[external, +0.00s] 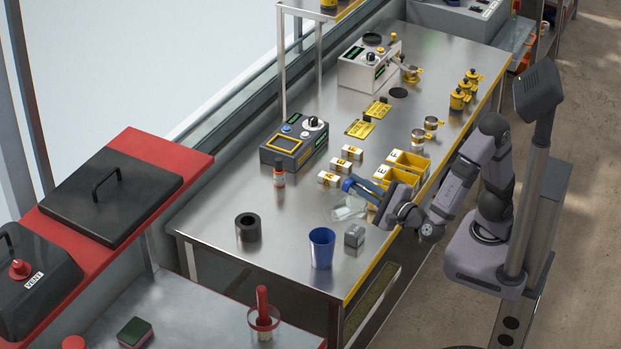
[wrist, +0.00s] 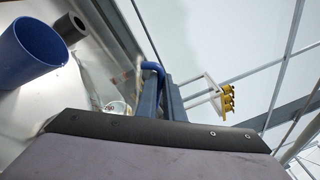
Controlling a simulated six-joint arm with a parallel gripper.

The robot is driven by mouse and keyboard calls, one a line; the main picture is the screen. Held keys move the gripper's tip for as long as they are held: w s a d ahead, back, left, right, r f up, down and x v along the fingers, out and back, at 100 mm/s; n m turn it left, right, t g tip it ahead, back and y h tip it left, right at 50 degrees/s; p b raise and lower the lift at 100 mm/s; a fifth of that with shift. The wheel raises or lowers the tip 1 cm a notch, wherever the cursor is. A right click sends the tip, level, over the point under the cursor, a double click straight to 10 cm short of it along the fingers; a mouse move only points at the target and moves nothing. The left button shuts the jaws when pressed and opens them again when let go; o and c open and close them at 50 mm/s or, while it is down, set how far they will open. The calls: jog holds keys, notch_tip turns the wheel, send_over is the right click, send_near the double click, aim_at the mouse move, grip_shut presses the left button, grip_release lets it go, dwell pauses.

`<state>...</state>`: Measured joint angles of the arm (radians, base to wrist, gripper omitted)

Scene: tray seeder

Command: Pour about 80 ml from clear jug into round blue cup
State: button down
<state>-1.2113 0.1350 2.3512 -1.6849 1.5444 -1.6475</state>
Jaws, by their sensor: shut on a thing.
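The round blue cup (external: 321,248) stands upright near the front of the steel table, and it shows at the upper left of the wrist view (wrist: 28,52). My gripper (external: 352,186) is shut on the clear jug (external: 345,208), behind and right of the cup. The jug is tilted over the table, with its mouth towards the cup's side. In the wrist view the gripper fingers (wrist: 160,95) show, and only a bit of clear material shows beside them. I cannot make out a stream, nor the liquid level inside the cup.
An orange-capped bottle (external: 279,173), white-labelled boxes (external: 340,166) and yellow bins (external: 408,165) stand behind. Table between cup and holder is clear.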

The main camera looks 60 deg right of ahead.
jog(key=shift+a+n, duration=0.35)
jog(key=shift+n, duration=0.05)
jog(key=shift+w+a+r+n+p, duration=0.15)
jog(key=shift+a+r+n+p, duration=0.25)
jog(key=shift+a+n+p, duration=0.1)
jog(key=shift+w+a+r+n+p, duration=0.15)
jog(key=shift+a+r+n+p, duration=0.2)
jog(key=shift+a+n, duration=0.15)
dwell(2.0)
